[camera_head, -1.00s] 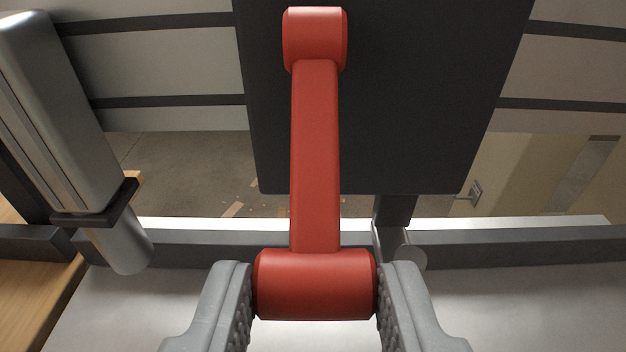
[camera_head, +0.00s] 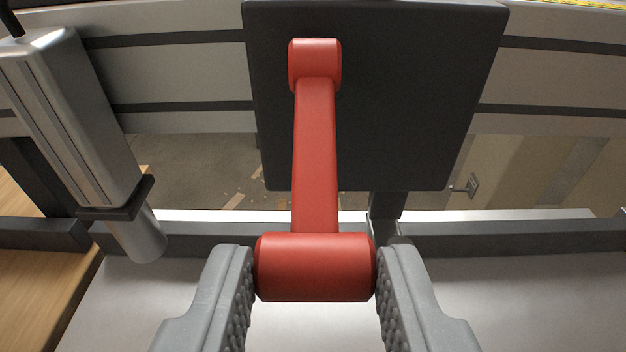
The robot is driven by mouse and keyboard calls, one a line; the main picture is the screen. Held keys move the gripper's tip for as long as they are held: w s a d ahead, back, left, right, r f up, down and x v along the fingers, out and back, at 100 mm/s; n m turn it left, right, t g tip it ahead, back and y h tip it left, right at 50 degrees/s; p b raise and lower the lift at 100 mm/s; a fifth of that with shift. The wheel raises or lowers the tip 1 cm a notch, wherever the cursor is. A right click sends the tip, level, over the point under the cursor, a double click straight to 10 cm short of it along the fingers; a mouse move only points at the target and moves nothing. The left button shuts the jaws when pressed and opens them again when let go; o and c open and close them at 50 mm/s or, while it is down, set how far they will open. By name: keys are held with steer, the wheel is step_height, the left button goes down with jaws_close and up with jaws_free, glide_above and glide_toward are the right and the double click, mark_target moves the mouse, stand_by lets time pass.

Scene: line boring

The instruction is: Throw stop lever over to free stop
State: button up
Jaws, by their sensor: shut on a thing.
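The red stop lever (camera_head: 315,155) runs from a round hub at the top, in front of a dark plate (camera_head: 420,110), down to a thick cylindrical grip (camera_head: 315,268) at the bottom. My gripper (camera_head: 315,270) is shut on this grip, with one ribbed grey finger against each end of it. The lever's arm hangs downward in the picture, almost straight. The hub lies over the upper left part of the plate. No stop or marking for the lever's positions can be made out.
A silver cylinder with a dark collar (camera_head: 115,200) stands tilted at the left. A dark horizontal rail (camera_head: 520,236) crosses behind the grip. A pale surface (camera_head: 180,310) lies below, with a wooden surface (camera_head: 40,290) at the lower left.

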steer(key=shift+s+r, duration=0.25)
steer(key=shift+r, duration=0.6)
steer(key=shift+r, duration=0.45)
steer(key=o, duration=0.9)
steer(key=shift+s, duration=0.2)
steer(key=shift+v, duration=1.9)
steer(key=b+v, duration=0.1)
steer(key=v, duration=0.3)
